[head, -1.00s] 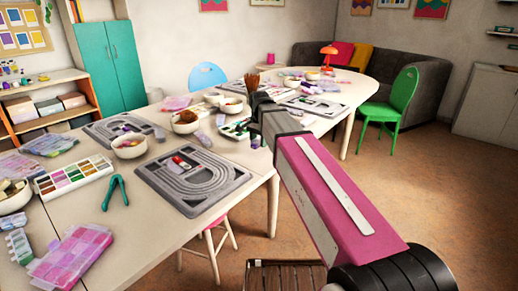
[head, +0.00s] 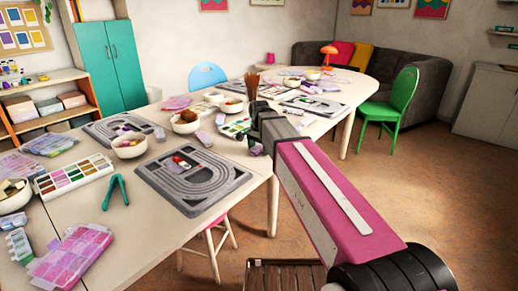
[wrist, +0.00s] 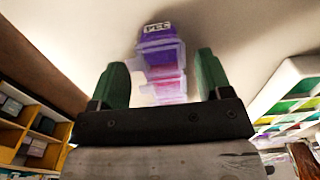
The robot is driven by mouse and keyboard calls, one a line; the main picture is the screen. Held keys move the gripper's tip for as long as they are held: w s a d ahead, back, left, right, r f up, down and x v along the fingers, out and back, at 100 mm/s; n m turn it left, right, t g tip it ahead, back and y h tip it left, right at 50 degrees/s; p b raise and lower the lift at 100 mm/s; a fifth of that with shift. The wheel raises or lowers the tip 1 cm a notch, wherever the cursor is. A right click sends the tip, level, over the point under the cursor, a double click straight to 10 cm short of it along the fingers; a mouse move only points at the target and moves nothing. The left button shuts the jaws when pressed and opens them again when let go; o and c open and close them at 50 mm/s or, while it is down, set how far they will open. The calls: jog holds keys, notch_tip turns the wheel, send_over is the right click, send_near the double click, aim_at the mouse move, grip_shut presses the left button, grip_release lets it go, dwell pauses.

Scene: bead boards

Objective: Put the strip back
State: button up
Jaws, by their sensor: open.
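My gripper (wrist: 162,85) shows in the wrist view with its two green fingers apart. In the head view my gripper (head: 256,149) is low over the table's right edge, and my wrist hides much of that spot. A white case with coloured compartments (head: 75,175) lies on the left of the table. A white compartmented tray (wrist: 292,92) shows at the wrist view's right.
A grey bead board (head: 193,205) lies near the front edge, with another (head: 104,128) farther back. Bowls of beads (head: 129,151), green pliers (head: 115,193) and a pink bead box (head: 71,258) crowd the table. Open floor lies to the right.

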aim_at(259, 147)
notch_tip(259, 147, up, 12)
jog(key=shift+r, duration=0.15)
dwell(0.6)
jog(key=shift+s, duration=0.1)
